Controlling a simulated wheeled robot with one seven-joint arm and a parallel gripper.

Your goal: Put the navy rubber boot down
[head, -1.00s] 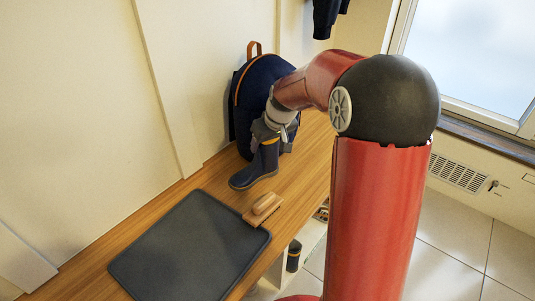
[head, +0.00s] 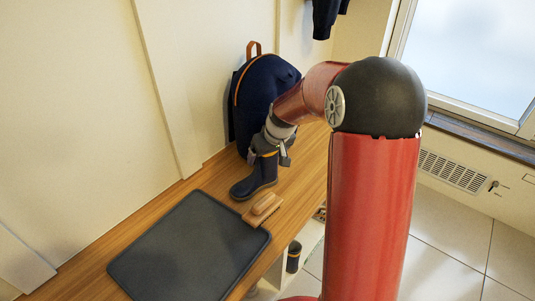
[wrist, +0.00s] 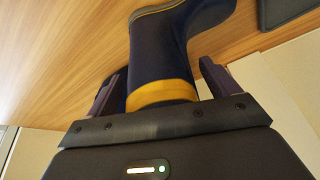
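The navy rubber boot (head: 264,173) stands upright on the wooden bench, its toe pointing left toward the dark mat. In the wrist view the boot (wrist: 159,55) shows its navy shaft with a yellow band near the top. My gripper (head: 271,155) is at the top of the shaft. In the wrist view my gripper (wrist: 163,82) has its fingers on either side of the shaft, with gaps showing between the fingers and the boot, so it looks open around it. The boot's top rim is hidden by the gripper.
A navy backpack (head: 262,85) with orange trim stands close behind the boot against the wall. A wooden brush (head: 262,209) lies at the corner of the dark mat (head: 185,250), just in front of the boot. Another boot (head: 293,257) shows in the cubby below.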

